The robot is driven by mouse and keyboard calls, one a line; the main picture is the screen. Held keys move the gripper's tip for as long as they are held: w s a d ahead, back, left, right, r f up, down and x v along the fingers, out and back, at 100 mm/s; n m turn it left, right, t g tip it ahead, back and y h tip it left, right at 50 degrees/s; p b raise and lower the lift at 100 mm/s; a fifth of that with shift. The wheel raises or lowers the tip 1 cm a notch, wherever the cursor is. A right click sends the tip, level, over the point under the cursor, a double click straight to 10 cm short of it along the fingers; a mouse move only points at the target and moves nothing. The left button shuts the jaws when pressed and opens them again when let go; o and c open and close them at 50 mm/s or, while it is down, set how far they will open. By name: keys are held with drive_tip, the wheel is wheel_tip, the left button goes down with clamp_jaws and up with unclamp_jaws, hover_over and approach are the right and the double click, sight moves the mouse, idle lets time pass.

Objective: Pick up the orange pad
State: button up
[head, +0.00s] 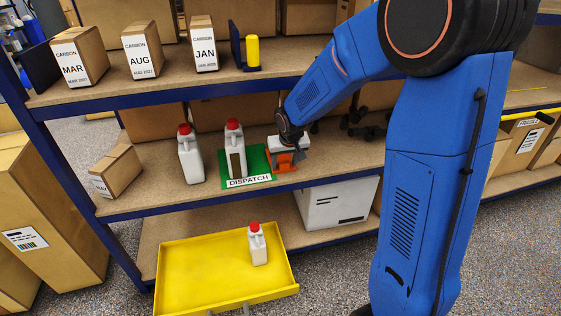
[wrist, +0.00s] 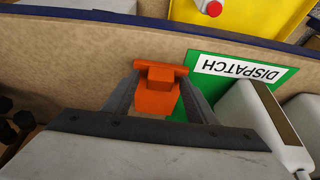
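The orange pad (head: 285,161) is at the middle shelf, beside the right edge of the green DISPATCH mat (head: 262,158). In the wrist view the orange pad (wrist: 157,90) is a block with a wider bar at its far end. My gripper (head: 284,152) points down over it from above. In the wrist view my gripper (wrist: 160,82) has one grey finger on each side of the pad, with the tips very near its sides. I cannot tell whether the fingers press on it. The pad's underside is hidden.
A red-capped white bottle (head: 236,150) stands on the mat, and another (head: 190,155) stands left of it. A yellow tray (head: 180,290) with a bottle (head: 257,245) is below. Small dark objects (head: 365,130) lie right of my gripper. The upper shelf (head: 150,88) holds boxes.

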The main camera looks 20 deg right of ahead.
drive_tip(key=c, duration=0.9)
drive_tip(key=shift+c, duration=0.2)
drive_tip(key=shift+r, duration=0.15)
